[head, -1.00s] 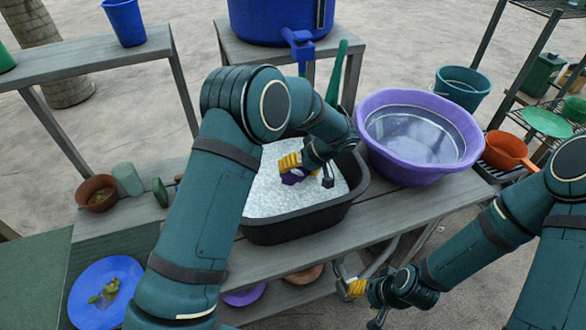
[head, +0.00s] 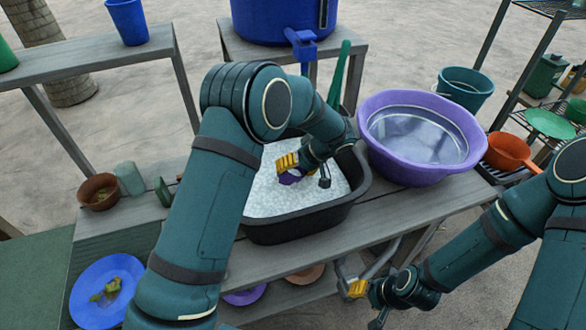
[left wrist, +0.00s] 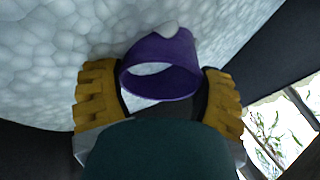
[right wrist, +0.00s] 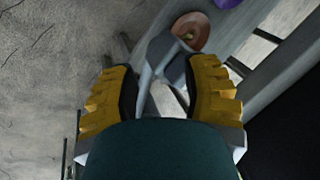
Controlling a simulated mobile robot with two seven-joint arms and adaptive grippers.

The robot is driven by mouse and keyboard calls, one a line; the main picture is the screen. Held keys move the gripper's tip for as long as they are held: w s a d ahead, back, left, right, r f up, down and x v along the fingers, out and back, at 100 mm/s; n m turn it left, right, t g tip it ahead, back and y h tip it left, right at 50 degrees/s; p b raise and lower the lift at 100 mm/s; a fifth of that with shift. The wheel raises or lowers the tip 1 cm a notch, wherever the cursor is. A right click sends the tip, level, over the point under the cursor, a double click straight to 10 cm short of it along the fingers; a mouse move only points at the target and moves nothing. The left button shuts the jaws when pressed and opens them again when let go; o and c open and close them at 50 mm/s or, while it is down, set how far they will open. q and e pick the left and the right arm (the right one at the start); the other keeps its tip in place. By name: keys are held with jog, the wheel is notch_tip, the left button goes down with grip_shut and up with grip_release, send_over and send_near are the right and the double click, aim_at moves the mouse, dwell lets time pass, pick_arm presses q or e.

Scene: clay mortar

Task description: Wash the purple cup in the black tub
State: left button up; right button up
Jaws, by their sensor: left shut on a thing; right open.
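The purple cup (head: 291,177) is at the white foam in the black tub (head: 318,219), which stands on the wooden bench. In the left wrist view the cup (left wrist: 165,65) lies between the yellow finger pads, with a bit of foam on its far side. My left gripper (head: 302,170) is shut on the cup, inside the tub's rim. My right gripper (head: 366,300) is open and empty in front of the bench, low down. The right wrist view shows nothing between its fingers (right wrist: 165,95) but the space beyond.
A purple basin (head: 440,172) with clear water stands right of the tub. A brown bowl (head: 97,200) and a green cup (head: 130,178) are at the left. A blue plate (head: 84,308) with scraps is lower left. A blue barrel (head: 270,22) with a tap stands behind.

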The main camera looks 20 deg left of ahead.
pick_arm(q)
notch_tip(320, 180, up, 20)
jog(key=p, duration=0.9)
jog(key=shift+f, duration=0.15)
pick_arm(e)
notch_tip(320, 180, up, 10)
jog(key=shift+w+f, duration=0.2)
jog(key=shift+f, duration=0.05)
jog(key=shift+f, duration=0.1)
dwell(0.8)
pick_arm(q)
jog(key=shift+s+a+h, duration=0.15)
jog(key=shift+a+h, duration=0.2)
jog(key=shift+h, duration=0.05)
jog(key=shift+s+a+r+n+t+h+b, duration=0.2)
jog(key=shift+s+a+r+t+h+b, duration=0.3)
jog(key=shift+r+h+b, duration=0.3)
jog(key=shift+s+a+r+n+t+h+b, duration=0.25)
jog(key=shift+a+r+t+h+b, duration=0.25)
jog(key=shift+r, duration=0.4)
jog(key=shift+s+a+r+n+t+h+b, duration=0.15)
jog(key=shift+s+a+r+t+h+b, duration=0.25)
jog(key=shift+r+t+h+b, duration=0.3)
pick_arm(e)
jog(key=shift+s+f, duration=0.2)
jog(key=shift+f, duration=0.9)
jog(key=shift+s+f, duration=0.15)
jog(key=shift+f, duration=0.9)
